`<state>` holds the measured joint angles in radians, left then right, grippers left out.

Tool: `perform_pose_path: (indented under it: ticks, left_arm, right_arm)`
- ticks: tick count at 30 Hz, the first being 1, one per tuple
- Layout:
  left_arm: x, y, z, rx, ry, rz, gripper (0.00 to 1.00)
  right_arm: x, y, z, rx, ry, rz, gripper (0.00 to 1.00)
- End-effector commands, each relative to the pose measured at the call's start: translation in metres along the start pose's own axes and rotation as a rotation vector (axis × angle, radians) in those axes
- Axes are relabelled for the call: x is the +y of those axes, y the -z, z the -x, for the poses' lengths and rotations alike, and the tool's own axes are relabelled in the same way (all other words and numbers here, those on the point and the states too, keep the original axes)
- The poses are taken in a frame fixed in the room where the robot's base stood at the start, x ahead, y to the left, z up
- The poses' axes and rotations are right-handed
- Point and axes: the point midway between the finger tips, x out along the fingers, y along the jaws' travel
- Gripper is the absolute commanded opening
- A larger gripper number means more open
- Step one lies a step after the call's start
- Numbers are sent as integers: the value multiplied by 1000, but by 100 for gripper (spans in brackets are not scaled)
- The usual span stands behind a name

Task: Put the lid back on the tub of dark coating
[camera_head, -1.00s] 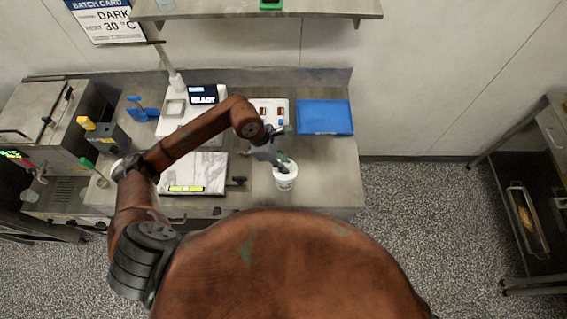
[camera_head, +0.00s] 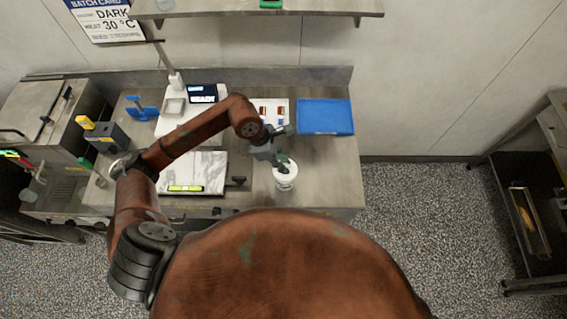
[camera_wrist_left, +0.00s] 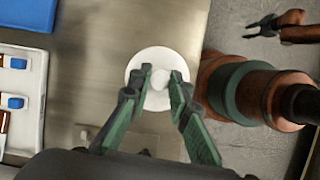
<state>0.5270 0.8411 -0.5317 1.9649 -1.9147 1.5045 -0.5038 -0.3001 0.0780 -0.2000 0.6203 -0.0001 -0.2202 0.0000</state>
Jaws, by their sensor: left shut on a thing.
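The white tub (camera_head: 286,184) stands upright near the front right of the bench, with a dark label mark on its side. The round white lid (camera_wrist_left: 140,68) shows in the left wrist view, with a small knob (camera_wrist_left: 158,80) at its middle. My left gripper (camera_wrist_left: 160,77) is shut on the lid's knob; it also shows in the head view (camera_head: 284,163). The lid is at the tub's mouth, and I cannot tell whether it is seated or just above. The coating inside is hidden. My right gripper (camera_wrist_left: 262,27) shows in the left wrist view, fingers apart and empty, above the floor.
A blue tray (camera_head: 325,117) lies behind the tub on the bench. A marble slab (camera_head: 205,172) is to its left, and a white tray (camera_wrist_left: 20,85) with small blue-capped items is behind. The bench's right edge is close to the tub.

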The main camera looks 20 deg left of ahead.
Motion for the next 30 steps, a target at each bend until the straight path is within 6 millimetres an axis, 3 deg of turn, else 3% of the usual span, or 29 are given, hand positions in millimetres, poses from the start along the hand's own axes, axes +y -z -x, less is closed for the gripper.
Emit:
perform_pose_path:
  ticks: [29,30]
  left_arm:
    - [0,0,0,0,0,0,1]
    - [0,0,0,0,0,0,19]
  right_arm:
    - [3,-2,-7,-2,-3,1,33]
    - [3,-2,-7,-2,-3,1,33]
